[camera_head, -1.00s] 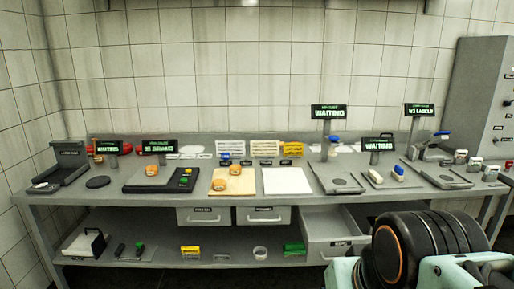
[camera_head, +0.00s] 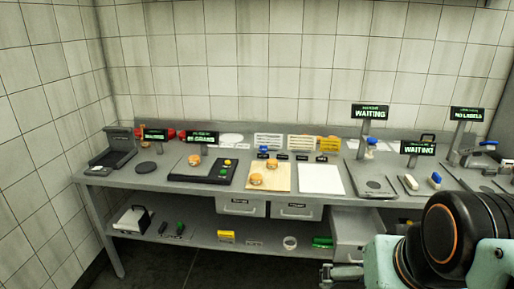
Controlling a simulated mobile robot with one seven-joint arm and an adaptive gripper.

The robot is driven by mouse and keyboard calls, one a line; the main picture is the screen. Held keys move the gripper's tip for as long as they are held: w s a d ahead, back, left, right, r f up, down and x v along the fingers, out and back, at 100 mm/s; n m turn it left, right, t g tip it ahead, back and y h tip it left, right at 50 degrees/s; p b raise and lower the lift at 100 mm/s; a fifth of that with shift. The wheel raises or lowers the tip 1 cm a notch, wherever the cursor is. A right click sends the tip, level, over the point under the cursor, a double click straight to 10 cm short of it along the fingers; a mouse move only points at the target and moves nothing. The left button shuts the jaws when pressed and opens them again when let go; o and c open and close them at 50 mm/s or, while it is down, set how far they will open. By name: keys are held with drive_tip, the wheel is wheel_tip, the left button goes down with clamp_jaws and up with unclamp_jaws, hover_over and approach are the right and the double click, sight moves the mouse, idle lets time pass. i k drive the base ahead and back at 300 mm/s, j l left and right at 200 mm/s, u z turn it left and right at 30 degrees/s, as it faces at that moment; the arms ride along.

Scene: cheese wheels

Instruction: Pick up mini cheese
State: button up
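Several small orange mini cheeses sit on the bench. One mini cheese (camera_head: 194,160) rests on the dark scale (camera_head: 182,173) at centre left. Two more, a front cheese (camera_head: 256,179) and a back cheese (camera_head: 272,164), rest on the pale wooden board (camera_head: 281,183). My gripper (camera_head: 338,274) shows small and partly cut off at the bottom edge, in front of the bench and apart from all the cheeses. Whether its fingers are open or shut cannot be made out.
A white sheet (camera_head: 320,180) lies right of the board. Display signs (camera_head: 370,112) stand along the bench. An open drawer (camera_head: 352,229) juts out below. Floor shows at lower left.

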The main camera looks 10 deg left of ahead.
sight(194, 161)
drive_tip(key=i+u, duration=0.1)
drive_tip(key=u, duration=0.4)
drive_tip(key=i+u, duration=0.7)
drive_tip(key=i, duration=0.25)
